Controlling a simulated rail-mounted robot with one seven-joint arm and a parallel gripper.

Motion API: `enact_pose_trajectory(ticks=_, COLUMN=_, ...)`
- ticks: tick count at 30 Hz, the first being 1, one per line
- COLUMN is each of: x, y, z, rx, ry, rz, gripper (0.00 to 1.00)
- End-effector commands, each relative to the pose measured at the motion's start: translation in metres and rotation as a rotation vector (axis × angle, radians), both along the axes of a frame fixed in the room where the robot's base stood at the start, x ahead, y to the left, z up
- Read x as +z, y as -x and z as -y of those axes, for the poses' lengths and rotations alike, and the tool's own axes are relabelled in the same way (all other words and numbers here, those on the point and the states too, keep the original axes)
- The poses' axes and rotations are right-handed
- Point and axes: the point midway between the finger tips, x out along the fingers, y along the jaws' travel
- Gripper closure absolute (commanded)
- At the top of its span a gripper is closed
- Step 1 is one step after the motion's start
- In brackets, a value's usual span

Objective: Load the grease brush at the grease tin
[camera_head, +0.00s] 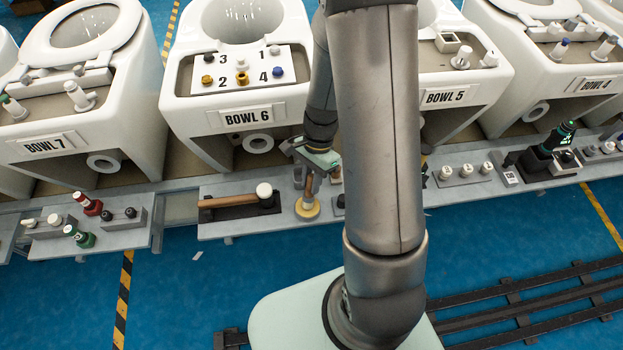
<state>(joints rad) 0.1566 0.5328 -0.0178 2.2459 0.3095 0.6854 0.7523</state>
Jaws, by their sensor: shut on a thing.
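My gripper (312,172) is at the grey shelf in front of the bowl marked BOWL 6. It is shut on the grease brush (308,187), whose brown handle shows below the jaws. The brush points down, slightly tilted, over a round yellow grease tin (307,210) on the shelf. The brush's lower end is at the tin, but I cannot tell whether the bristles touch the grease. My arm hides part of the shelf to the right.
A mallet (240,200) lies on a dark mat left of the tin. BOWL 6 (190,108) stands behind, with numbered fittings on its plate (222,82). Several pale knobs (466,170) stand on the shelf to the right. Dark rails (520,305) cross the blue floor.

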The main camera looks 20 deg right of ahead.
Motion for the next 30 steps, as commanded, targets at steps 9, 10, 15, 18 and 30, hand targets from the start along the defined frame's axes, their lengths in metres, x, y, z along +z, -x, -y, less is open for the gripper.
enact_pose_trajectory(ticks=9, x=-0.001, y=0.001, z=0.000, rx=0.000, ry=0.001, rz=-0.002, gripper=1.00)
enact_pose_trajectory(ticks=10, x=0.000, y=0.001, z=0.000, rx=0.000, ry=0.001, rz=-0.002, gripper=1.00)
enact_pose_trajectory(ticks=15, x=0.011, y=0.001, z=0.000, rx=-0.001, ry=0.001, rz=-0.001, gripper=1.00)
enact_pose_trajectory(ticks=18, x=0.020, y=0.000, z=0.000, rx=0.000, ry=0.000, rz=-0.001, gripper=1.00)
enact_pose_trajectory(ticks=30, x=0.053, y=0.000, z=0.000, rx=0.000, ry=0.000, rz=0.000, gripper=1.00)
